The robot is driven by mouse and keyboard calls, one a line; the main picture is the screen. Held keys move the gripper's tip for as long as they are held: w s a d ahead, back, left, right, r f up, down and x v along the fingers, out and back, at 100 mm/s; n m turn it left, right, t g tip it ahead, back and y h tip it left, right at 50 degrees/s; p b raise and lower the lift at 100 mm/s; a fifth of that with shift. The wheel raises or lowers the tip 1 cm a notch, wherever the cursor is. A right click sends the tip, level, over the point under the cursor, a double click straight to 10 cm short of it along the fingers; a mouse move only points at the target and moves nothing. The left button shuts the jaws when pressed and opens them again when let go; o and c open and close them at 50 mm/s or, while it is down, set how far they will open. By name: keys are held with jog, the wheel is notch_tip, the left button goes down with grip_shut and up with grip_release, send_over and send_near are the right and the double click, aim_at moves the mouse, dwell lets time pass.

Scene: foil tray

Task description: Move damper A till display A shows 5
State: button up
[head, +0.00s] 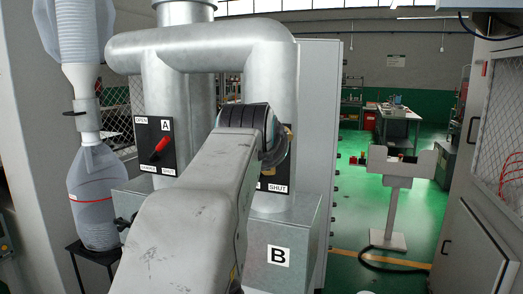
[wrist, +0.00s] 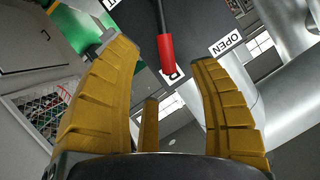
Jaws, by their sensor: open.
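Damper A's red lever (head: 160,145) stands tilted up to the right on a dark panel (head: 142,133) marked A, OPEN and SHUT, on the left pipe in the head view. No readable display A shows. My arm reaches past it to the right pipe, where a second panel (head: 279,187) marked SHUT is mostly hidden. In the wrist view my gripper (wrist: 165,55) is open. A red lever grip (wrist: 165,53) shows between its fingertips, with an OPEN label (wrist: 227,42) beside it. That panel's letter is partly covered; the head view suggests it is the right-hand panel. Contact cannot be told.
A grey box marked B (head: 278,255) stands below the right pipe. A clear collection bag (head: 93,200) hangs at the left.

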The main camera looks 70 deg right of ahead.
jog(key=shift+m, duration=0.4)
jog(key=shift+p+x, duration=2.25)
jog(key=shift+x, duration=1.45)
jog(key=shift+r, duration=0.15)
grip_shut()
